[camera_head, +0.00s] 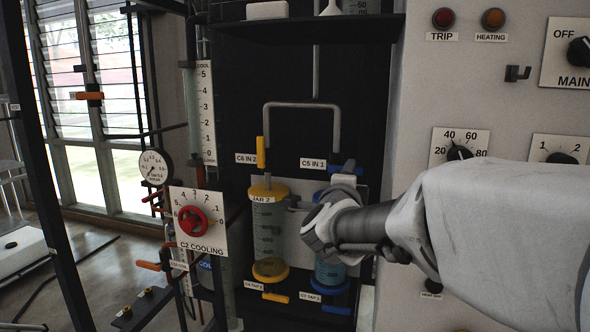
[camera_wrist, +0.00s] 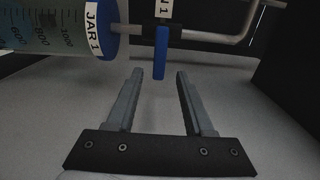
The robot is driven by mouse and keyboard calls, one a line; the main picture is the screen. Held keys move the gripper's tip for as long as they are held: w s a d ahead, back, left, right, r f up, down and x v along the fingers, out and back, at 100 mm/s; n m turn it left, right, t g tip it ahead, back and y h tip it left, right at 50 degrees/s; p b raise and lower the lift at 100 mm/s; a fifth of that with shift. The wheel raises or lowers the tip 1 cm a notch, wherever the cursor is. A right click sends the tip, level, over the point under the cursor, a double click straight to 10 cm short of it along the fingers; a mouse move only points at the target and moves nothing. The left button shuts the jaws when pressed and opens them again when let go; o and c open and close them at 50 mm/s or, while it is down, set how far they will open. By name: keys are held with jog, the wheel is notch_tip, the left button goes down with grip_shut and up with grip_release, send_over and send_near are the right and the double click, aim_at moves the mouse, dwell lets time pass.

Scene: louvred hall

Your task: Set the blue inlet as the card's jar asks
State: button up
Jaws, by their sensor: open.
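The blue inlet lever (camera_head: 345,167), by the label C5 IN 1, lies across the vertical pipe above the blue-capped jar 1 (camera_head: 331,273). In the wrist view the lever (camera_wrist: 161,53) sticks out from its valve, crosswise to the pipe. My gripper (camera_wrist: 160,76) is open, its two fingertips on either side of the lever's free end in the picture. I cannot tell whether they touch it. Jar 1 (camera_wrist: 60,32) shows at the wrist view's left. My wrist hides much of jar 1 in the head view. No card is readable.
Yellow-capped jar 2 (camera_head: 268,230) stands left of jar 1, its yellow inlet lever (camera_head: 261,152) upright along the pipe. Tap levers sit below both jars. The red C2 cooling knob (camera_head: 193,221) is further left. A panel (camera_head: 480,90) with dials is on the right.

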jog(key=shift+x, duration=2.2)
grip_shut()
